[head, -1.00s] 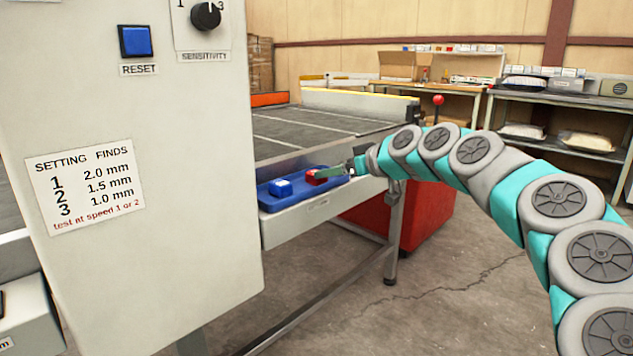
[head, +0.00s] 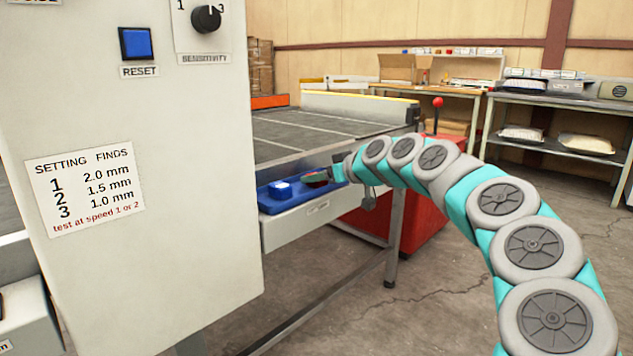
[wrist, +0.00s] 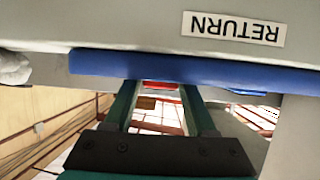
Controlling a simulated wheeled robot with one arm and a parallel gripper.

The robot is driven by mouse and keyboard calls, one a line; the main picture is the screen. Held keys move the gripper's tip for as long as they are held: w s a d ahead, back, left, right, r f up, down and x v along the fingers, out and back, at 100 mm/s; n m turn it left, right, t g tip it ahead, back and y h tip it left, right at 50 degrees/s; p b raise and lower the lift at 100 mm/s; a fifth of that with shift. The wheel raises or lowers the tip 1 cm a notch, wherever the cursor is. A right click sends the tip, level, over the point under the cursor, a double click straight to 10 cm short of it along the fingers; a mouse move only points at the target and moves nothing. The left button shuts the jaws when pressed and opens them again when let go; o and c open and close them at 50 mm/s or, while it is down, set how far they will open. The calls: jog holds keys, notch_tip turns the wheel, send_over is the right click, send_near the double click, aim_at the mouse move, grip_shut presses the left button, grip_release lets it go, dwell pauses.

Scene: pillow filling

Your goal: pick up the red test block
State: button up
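The red test block (head: 319,184) is at the right part of the blue tray (head: 291,205), mostly covered by my gripper (head: 313,176) in the head view. In the wrist view a narrow strip of the red block (wrist: 158,85) shows between the two green fingertips of my gripper (wrist: 159,92), just under the blue tray edge (wrist: 180,67). The fingers stand apart, one on each side of the block. The block nearly fills the gap, but I cannot tell whether both fingers touch it.
A blue block (head: 281,190) with a white top sits left in the tray. A grey machine cabinet (head: 130,260) stands close on the left. The conveyor (head: 310,130) lies behind the tray, and a red bin (head: 420,210) stands to its right.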

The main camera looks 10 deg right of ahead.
grip_shut()
jog(key=shift+r, duration=0.15)
dwell(0.4)
